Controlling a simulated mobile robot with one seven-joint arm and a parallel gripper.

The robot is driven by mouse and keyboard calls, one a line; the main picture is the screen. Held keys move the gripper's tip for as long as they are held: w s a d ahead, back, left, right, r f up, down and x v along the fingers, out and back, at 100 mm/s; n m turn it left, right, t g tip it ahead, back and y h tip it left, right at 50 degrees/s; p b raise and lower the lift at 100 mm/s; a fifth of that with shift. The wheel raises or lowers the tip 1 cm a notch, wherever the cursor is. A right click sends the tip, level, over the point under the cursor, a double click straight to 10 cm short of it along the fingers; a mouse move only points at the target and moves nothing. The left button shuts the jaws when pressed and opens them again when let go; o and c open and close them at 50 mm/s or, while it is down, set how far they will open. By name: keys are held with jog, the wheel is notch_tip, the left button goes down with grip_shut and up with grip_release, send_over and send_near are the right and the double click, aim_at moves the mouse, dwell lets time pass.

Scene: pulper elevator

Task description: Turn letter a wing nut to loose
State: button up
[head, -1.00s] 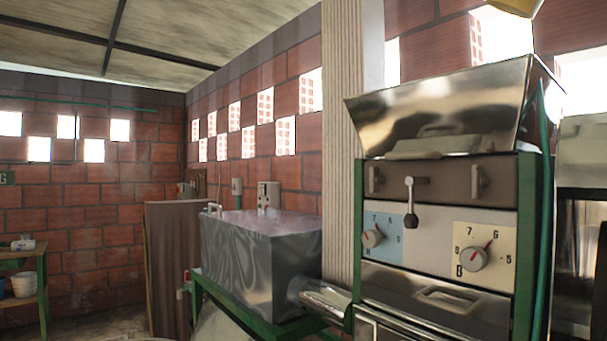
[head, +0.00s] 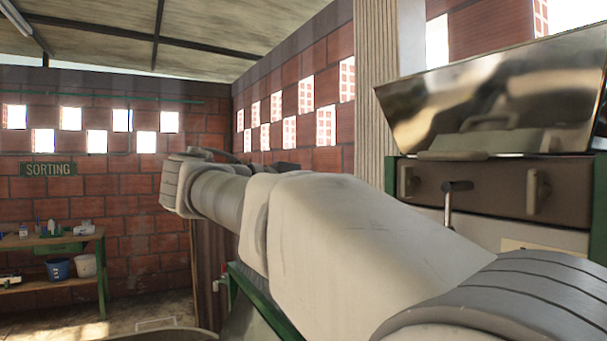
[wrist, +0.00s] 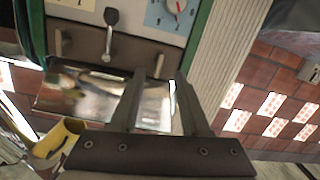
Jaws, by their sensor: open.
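Two upright metal tabs that look like wing nuts sit on the brown panel of the machine (head: 485,208). In the head view one is at the panel's left end (head: 408,182) and the other is toward the right (head: 537,190). I see no letter on either. The wrist view is turned over, so the head view's left tab shows on the right (wrist: 158,66) and the other on the left (wrist: 62,42). My gripper (wrist: 158,75) is open and empty. Its fingertips overlap the panel edge near the head-left tab; contact cannot be told. My gripper's fingers are not visible in the head view.
A black-knobbed lever (head: 457,187) stands between the tabs. A shiny sloped metal hopper (head: 485,110) is above the panel. Dial plates (wrist: 170,14) lie below it. A ribbed pillar (wrist: 235,60) rises beside the machine. A yellow object (wrist: 55,142) is near my gripper.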

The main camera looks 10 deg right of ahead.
notch_tip(320, 180, up, 3)
jog(key=a+m+h, duration=0.1)
jog(key=a+m, duration=0.1)
jog(key=a, duration=0.1)
jog(key=p, duration=0.3)
send_near(402, 175)
jog(key=shift+h, duration=0.3)
jog(key=x, duration=0.9)
jog(key=shift+w+d+f, duration=0.15)
jog(key=shift+d+f, duration=0.05)
jog(key=shift+d, duration=0.1)
grip_shut()
